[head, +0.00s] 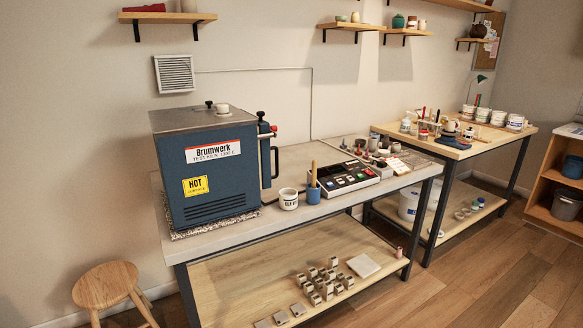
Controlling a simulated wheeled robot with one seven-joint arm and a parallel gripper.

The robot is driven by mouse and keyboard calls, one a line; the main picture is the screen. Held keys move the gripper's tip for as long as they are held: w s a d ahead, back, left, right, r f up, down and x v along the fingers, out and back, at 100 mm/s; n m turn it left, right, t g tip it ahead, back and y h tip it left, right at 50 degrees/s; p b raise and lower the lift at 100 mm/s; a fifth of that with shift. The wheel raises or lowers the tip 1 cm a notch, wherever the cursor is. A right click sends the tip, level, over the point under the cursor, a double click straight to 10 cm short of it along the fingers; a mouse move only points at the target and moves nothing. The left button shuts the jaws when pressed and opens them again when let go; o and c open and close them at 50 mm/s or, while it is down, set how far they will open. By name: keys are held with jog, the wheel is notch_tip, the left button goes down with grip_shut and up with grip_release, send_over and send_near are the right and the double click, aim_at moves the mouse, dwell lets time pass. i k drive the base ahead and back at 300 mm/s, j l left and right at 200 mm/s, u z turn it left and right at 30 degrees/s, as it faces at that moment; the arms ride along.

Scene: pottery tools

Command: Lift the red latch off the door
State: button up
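A blue test kiln (205,160) stands at the left end of the grey-topped bench. The door looks closed against the kiln body. My gripper is not in view.
A white cup (288,199), a blue tool holder (313,194) and a control box (342,179) stand on the bench right of the kiln. A wooden stool (106,285) is at the lower left. Open floor (470,280) lies at the front right.

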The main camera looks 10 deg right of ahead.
aim_at(273, 129)
jog(key=i+z, duration=0.1)
jog(key=i, duration=0.6)
jog(key=i+j+z, duration=0.15)
jog(key=i, duration=0.55)
jog(key=i+j+z, duration=0.1)
jog(key=i, duration=0.55)
jog(key=i+j+z, duration=0.2)
jog(key=i, duration=0.15)
jog(key=i+j+z, duration=0.2)
jog(key=i, duration=0.15)
jog(key=l, duration=0.1)
